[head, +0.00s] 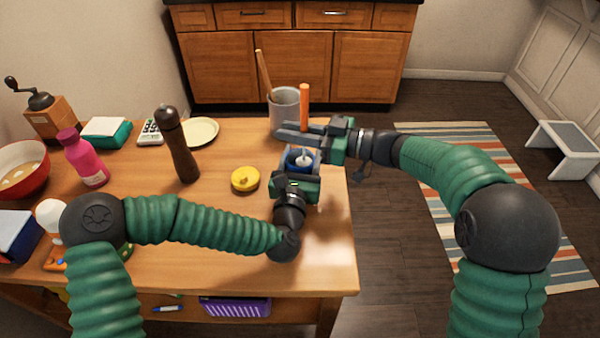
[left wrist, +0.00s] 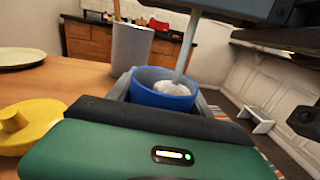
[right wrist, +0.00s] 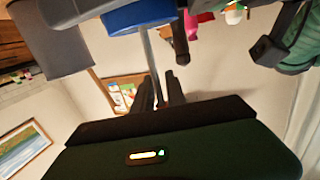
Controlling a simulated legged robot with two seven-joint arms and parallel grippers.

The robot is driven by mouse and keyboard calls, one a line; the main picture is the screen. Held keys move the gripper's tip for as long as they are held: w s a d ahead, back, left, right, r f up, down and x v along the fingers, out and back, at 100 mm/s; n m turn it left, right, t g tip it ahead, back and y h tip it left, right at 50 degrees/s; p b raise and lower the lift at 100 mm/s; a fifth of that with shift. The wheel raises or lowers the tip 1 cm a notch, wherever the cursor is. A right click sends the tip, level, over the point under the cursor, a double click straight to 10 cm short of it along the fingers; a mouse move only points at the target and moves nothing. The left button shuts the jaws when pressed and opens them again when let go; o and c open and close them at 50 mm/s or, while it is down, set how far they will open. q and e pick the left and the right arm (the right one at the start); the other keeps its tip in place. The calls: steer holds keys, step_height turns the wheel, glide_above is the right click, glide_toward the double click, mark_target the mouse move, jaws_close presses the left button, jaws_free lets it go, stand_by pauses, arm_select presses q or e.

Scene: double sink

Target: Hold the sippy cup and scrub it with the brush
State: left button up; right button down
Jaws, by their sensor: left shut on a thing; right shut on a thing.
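The blue sippy cup (head: 293,157) stands open side up near the table's right edge. My left gripper (head: 301,165) is shut around it; the blue cup (left wrist: 150,98) also shows between the fingers in the left wrist view. The brush has an orange handle (head: 304,98) pointing up. My right gripper (head: 305,133) is shut on the brush above the cup. In the left wrist view the brush's pale shaft (left wrist: 187,48) leads down to a white head inside the cup. The shaft (right wrist: 152,62) also shows in the right wrist view. The cup's inside bottom is hidden.
A yellow lid (head: 245,179) lies left of the cup. A grey container (head: 284,108) with a wooden-handled tool stands just behind my right gripper. A tall brown mill (head: 176,145), a pink bottle (head: 83,160) and a plate (head: 201,132) are further left. The table ends right of the cup.

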step_height(320, 180, up, 10)
steer(key=shift+r, duration=0.15)
stand_by(0.6)
arm_select(q)
steer(key=o, duration=1.6)
steer(key=shift+c, duration=0.2)
steer(key=s, duration=0.4)
steer(key=s+a, duration=0.1)
steer(key=s, duration=0.3)
steer(key=s+a, duration=0.1)
steer(key=s, duration=0.2)
steer(key=shift+s, duration=0.4)
